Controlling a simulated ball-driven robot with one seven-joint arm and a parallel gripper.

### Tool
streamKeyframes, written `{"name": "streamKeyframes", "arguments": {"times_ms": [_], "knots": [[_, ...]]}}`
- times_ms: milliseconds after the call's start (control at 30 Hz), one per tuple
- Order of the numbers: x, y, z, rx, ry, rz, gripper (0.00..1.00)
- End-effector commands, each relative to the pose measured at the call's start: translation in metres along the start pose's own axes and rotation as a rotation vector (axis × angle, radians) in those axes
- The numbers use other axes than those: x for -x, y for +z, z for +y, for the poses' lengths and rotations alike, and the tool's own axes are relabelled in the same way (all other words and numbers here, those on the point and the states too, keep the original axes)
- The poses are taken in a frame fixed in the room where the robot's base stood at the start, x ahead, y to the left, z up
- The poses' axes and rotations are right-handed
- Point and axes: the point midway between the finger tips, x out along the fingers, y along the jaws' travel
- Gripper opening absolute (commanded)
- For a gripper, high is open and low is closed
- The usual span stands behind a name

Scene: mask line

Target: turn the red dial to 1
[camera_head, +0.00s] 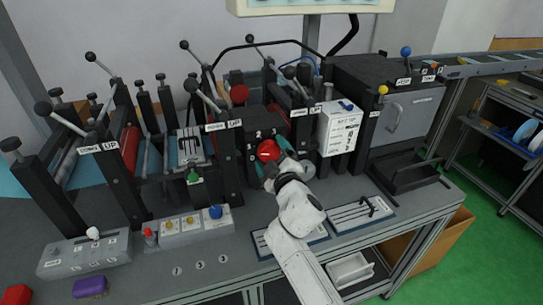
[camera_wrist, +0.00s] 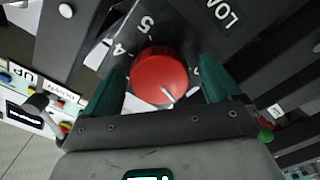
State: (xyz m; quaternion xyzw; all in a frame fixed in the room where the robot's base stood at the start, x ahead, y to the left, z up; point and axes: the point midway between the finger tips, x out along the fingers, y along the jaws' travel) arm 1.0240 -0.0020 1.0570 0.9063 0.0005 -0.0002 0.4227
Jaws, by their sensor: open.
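The red dial (camera_wrist: 158,72) sits on a dark panel in the wrist view, with a white pointer line on its face that points down and slightly right in the picture. The numbers 5 and 4 show at its upper left; a mark at its right is partly hidden by a finger, and its lower side is hidden by my gripper. My gripper (camera_wrist: 160,78) is open, with one teal finger on each side of the dial; I cannot tell if they touch it. In the head view the red dial (camera_head: 268,149) shows just beyond my gripper (camera_head: 272,163), which covers part of it.
Black posts with levers crowd both sides, including an UP-labelled post (camera_head: 127,180). A white control box (camera_head: 339,128) stands close to the right. Button boxes, one with a blue knob (camera_head: 215,211), sit at the front left. A slotted plate (camera_head: 362,212) lies at the right.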

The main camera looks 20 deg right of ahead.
Motion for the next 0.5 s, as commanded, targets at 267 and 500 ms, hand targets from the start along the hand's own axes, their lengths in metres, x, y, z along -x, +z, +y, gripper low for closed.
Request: {"name": "streamKeyframes", "arguments": {"times_ms": [267, 500], "knots": [[0.014, 0.001, 0.001, 0.001, 0.001, -0.002, 0.91], [0.057, 0.0, 0.001, -0.003, -0.001, -0.001, 0.91]]}}
